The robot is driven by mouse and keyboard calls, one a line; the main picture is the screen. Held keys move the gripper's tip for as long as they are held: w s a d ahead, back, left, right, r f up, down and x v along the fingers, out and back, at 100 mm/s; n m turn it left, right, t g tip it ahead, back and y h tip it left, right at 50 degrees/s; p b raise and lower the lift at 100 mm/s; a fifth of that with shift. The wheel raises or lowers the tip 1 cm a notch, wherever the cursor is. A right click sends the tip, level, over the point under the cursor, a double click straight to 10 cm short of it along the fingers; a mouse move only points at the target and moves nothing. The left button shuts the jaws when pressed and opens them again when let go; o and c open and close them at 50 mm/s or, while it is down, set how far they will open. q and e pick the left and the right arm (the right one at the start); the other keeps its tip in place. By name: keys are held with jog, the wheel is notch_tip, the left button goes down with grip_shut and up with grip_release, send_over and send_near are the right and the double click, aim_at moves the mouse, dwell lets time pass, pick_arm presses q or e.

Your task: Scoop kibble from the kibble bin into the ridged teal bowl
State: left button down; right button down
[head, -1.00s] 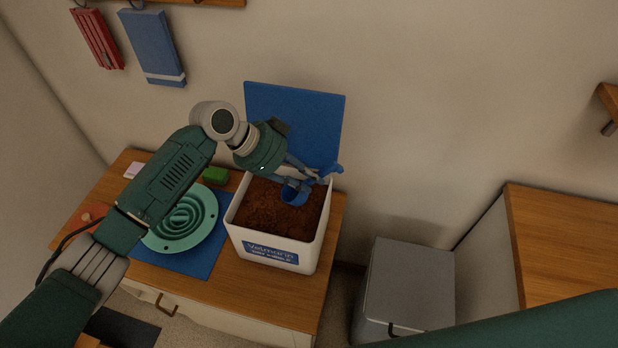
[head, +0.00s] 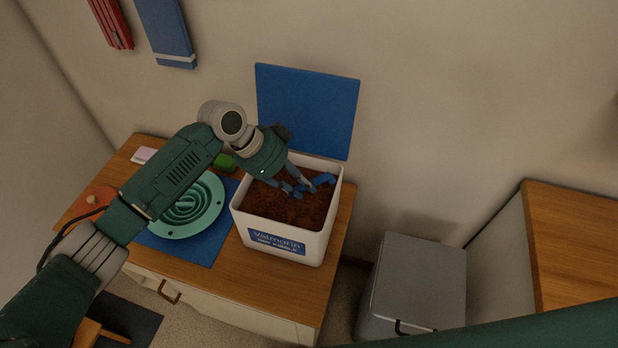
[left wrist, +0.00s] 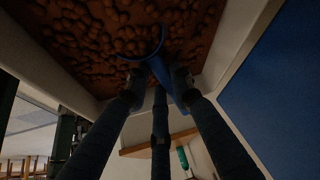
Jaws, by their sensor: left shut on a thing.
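The kibble bin (head: 324,226) is a white tub with a blue label and brown kibble (head: 276,207) inside. My left gripper (head: 300,188) reaches down into the bin, shut on the blue scoop (head: 322,180). In the head view only the scoop's handle shows clearly; its cup is low at the kibble and mostly hidden. In the left wrist view the scoop (left wrist: 157,62) is between the fingers, with its rim against the kibble (left wrist: 90,35). The ridged teal bowl (head: 160,226) sits left of the bin, partly behind my left arm. My right gripper is out of view.
The bowl stands on a blue mat (head: 219,245) on a wooden cabinet top (head: 270,286). The bin's blue lid (head: 308,108) stands open behind it. A green block (head: 224,162) lies behind the bowl. A grey lidded container (head: 420,280) stands on the floor at the right.

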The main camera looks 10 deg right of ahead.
aim_at(303, 187)
pick_arm(q)
jog(key=shift+a+y+p, duration=0.2)
jog(key=shift+y+p, duration=0.7)
jog(key=shift+p, duration=0.3)
jog(key=shift+y+p, duration=1.1)
jog(key=shift+y, duration=0.1)
jog(key=r+p, duration=0.1)
jog(key=r+y+p, duration=0.1)
jog(key=r+p, duration=0.1)
jog(key=shift+d+r, duration=0.2)
jog(key=shift+r, duration=0.1)
jog(key=r+y+p, duration=0.1)
jog(key=r+p, duration=0.2)
jog(key=shift+d, duration=0.2)
jog(key=shift+r+p, duration=1.5)
jog(key=shift+p, duration=0.15)
